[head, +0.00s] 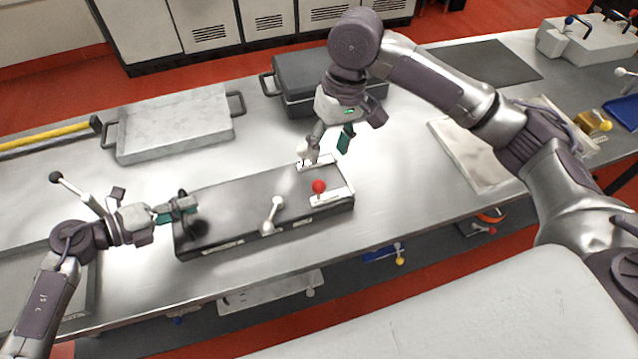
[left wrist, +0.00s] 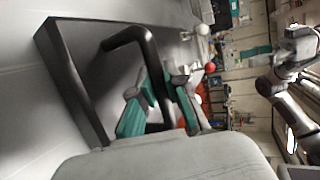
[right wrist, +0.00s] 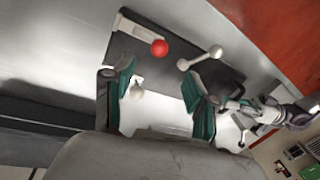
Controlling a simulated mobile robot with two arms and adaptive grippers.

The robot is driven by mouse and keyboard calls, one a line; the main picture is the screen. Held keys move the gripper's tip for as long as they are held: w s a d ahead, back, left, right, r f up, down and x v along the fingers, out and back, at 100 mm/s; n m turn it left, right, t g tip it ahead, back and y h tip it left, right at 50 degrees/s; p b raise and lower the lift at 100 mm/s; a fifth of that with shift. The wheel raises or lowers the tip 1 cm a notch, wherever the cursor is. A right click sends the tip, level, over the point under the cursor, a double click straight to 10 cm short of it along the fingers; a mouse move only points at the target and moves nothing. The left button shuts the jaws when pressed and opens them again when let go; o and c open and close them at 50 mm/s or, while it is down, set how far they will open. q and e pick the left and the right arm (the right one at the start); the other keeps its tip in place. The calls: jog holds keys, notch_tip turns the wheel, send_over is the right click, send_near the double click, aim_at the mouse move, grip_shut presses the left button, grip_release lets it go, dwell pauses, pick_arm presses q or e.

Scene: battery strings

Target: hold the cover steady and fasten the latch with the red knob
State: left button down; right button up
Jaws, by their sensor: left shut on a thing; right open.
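A long dark cover (head: 240,205) lies on the steel bench. My left gripper (head: 182,208) is shut on the black handle at its left end; the handle also shows in the left wrist view (left wrist: 130,40). The red knob (head: 318,186) stands on a pale latch plate (head: 333,197) near the cover's right end. It also shows in the right wrist view (right wrist: 159,47). My right gripper (head: 328,140) is open above the cover's far right edge. In the right wrist view, a white knob (right wrist: 137,92) shows between its fingers (right wrist: 160,88), nearer the left one; contact cannot be told.
A white-ended lever (head: 272,215) sits on the cover's near edge. A grey lidded tray (head: 175,125) and a dark case (head: 300,75) stand behind. A lever with a black ball (head: 75,190) rises near my left arm.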

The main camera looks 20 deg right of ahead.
aim_at(320, 182)
jog(key=f, duration=0.3)
jog(key=a+f, duration=0.1)
jog(key=f, duration=0.3)
jog(key=a+f, duration=0.1)
jog(key=f, duration=0.3)
jog(key=shift+s+f, duration=0.15)
grip_shut()
